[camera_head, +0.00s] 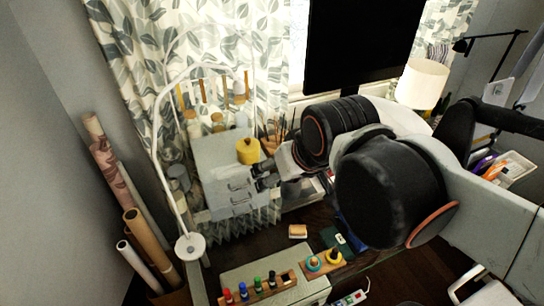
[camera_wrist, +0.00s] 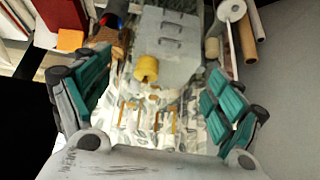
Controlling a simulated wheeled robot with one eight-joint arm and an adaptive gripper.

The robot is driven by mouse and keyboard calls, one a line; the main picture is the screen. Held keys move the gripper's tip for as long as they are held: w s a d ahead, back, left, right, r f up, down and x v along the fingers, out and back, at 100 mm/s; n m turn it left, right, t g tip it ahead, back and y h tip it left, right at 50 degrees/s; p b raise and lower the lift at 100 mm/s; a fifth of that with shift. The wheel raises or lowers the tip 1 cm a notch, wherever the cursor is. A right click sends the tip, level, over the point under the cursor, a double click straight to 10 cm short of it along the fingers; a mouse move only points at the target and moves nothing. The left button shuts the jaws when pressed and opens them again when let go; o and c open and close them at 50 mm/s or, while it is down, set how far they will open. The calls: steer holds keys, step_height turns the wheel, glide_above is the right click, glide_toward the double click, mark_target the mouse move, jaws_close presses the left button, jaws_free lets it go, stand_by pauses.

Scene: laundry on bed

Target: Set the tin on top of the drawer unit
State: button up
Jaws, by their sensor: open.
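The yellow tin (camera_head: 248,150) stands upright on top of the grey drawer unit (camera_head: 213,157), near the right end of its top. In the wrist view, the tin (camera_wrist: 146,69) shows between my spread fingers, at the edge of the drawer unit (camera_wrist: 172,42). My gripper (camera_head: 264,176) is just right of and below the tin in the head view. In the wrist view, my gripper (camera_wrist: 158,80) is open, with teal pads wide apart and nothing held between them. The tin looks apart from both fingers. My gripper hides part of the unit's right side.
A white curved lamp (camera_head: 190,246) stands left of the unit. Paint bottles in a wooden rack (camera_head: 262,289) are in front. Rolled tubes (camera_head: 146,232) lean at the left. A monitor (camera_head: 352,45) and a lampshade (camera_head: 421,83) are behind my arm. Jars crowd behind the unit.

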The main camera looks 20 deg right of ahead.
steer(key=shift+s+f+t, duration=0.3)
steer(key=shift+s+f, duration=0.4)
steer(key=shift+s, duration=0.25)
stand_by(1.9)
